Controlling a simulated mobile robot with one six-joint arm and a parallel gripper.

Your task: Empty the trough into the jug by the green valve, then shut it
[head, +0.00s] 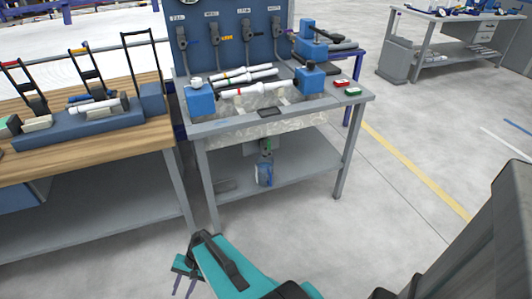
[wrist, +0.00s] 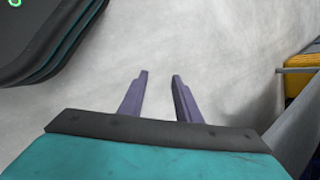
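The trough (head: 250,131) is set in the grey workbench's top, its marbled front wall hanging below the front edge. Below it a small green valve (head: 267,144) shows, small in the picture; I cannot tell its handle position. A clear bluish jug (head: 265,174) stands under the valve on the bench's lower shelf. Its contents and the trough's liquid level cannot be told. My gripper (head: 183,286) is low in front of the bench, well apart from valve and jug. In the wrist view my gripper (wrist: 160,75) has its two purple fingers apart with only pale floor between them.
White pipes (head: 255,89) lie across the trough between blue blocks (head: 200,100). Red (head: 341,83) and green (head: 353,91) items lie at the bench's right. A wooden-topped bench (head: 90,140) stands close left. Floor in front and right (head: 400,190) is clear.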

